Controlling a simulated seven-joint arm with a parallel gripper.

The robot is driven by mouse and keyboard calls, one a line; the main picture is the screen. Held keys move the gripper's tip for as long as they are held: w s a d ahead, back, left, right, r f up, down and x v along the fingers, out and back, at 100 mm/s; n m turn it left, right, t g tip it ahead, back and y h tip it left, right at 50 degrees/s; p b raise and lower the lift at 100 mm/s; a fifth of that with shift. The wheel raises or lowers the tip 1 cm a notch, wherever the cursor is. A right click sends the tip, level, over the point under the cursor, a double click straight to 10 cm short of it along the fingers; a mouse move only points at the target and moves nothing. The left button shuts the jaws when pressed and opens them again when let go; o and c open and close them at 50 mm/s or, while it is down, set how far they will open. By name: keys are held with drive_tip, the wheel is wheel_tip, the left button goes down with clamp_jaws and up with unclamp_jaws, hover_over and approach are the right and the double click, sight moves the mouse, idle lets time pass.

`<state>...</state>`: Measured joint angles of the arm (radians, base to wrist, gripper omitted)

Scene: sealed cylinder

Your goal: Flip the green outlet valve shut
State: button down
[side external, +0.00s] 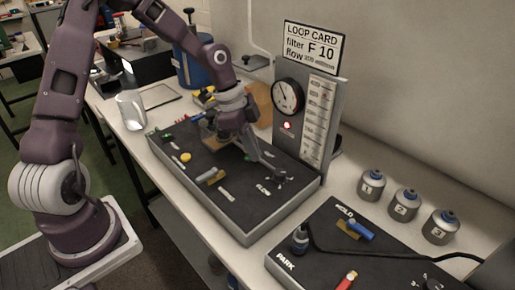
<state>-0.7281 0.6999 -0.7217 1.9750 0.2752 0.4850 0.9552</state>
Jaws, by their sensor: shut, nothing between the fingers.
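The black valve panel (235,209) lies on the bench in the side external view, with several small fittings on it. A small green part (168,136) shows at the panel's far left corner; I cannot tell if it is the green outlet valve or how its lever stands. My gripper (252,157) is shut and empty, pointing down low over the right half of the panel. It is well to the right of the green part. Grey metal parts (277,172) lie close beside its fingertips; contact cannot be told. My arm and hand hide some of the panel behind them.
A column with a round gauge (287,96), a lit red lamp and a card (315,47) reading "filter F 10" stands behind the panel. A yellow knob (185,157) sits on the panel. Numbered canisters (405,203) and a second black board (330,236) stand right.

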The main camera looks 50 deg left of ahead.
drive_tip(key=m, duration=0.1)
drive_tip(key=a+m+g, duration=0.1)
drive_tip(key=m, duration=0.1)
drive_tip(key=shift+s, duration=0.4)
drive_tip(key=shift+s+d, duration=0.1)
drive_tip(key=shift+s, duration=0.05)
drive_tip(key=shift+s+d, duration=0.25)
drive_tip(key=shift+s, duration=0.4)
drive_tip(key=shift+r, duration=0.1)
drive_tip(key=v, duration=0.9)
drive_tip(key=shift+a+r, duration=0.35)
